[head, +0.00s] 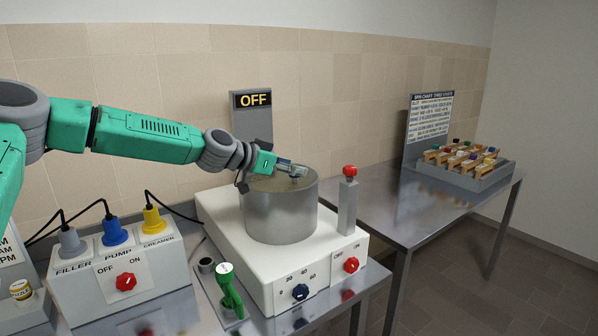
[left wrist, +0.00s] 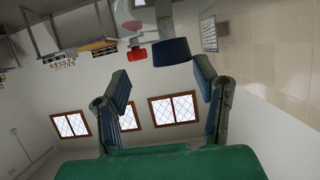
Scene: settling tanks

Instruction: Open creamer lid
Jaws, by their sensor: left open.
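The creamer is a white box (head: 225,215) with a grey metal drum (head: 280,218) on top. The drum's flat lid (head: 265,184) lies level over it, partly hidden by my gripper. My left gripper (head: 298,170) is open just above the lid, coming in from the left. In the left wrist view my two open fingers (left wrist: 165,85) frame a dark blue block (left wrist: 172,50). I cannot tell whether it is the lid's handle. Contact with the lid cannot be told. My right gripper is not in view.
A post with a red button (head: 350,171) stands right of the drum; the button also shows in the left wrist view (left wrist: 136,57). A green-handled tool (head: 229,290) stands at front left. A plug box (head: 115,280) is at left. A right-hand table (head: 410,205) carries a tray (head: 480,178).

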